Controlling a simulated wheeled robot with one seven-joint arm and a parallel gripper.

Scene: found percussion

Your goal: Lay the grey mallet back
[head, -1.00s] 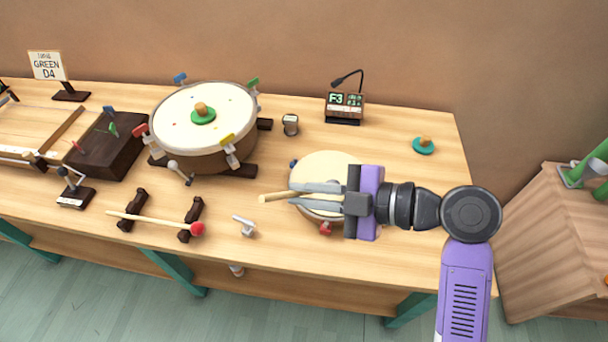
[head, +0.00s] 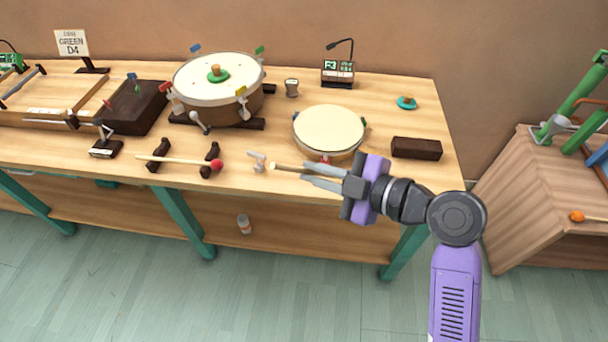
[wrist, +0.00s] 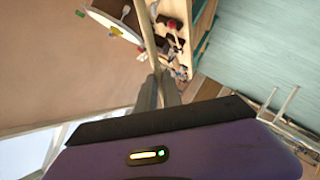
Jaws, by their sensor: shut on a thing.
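My gripper (head: 306,172) is shut on a pale wooden stick (head: 284,167), which looks like a mallet's handle. It holds the stick just in front of the small drum, near the table's front edge. In the wrist view the stick (wrist: 146,32) runs up and away from the fingers (wrist: 160,85). A red-headed mallet (head: 180,161) lies across two dark cradles, the left one (head: 159,153) and the right one (head: 211,158), left of my gripper.
The small drum (head: 329,127) is right behind my gripper, with a dark block (head: 416,148) to its right. A large drum (head: 216,90) stands at the back. The right tabletop is partly clear.

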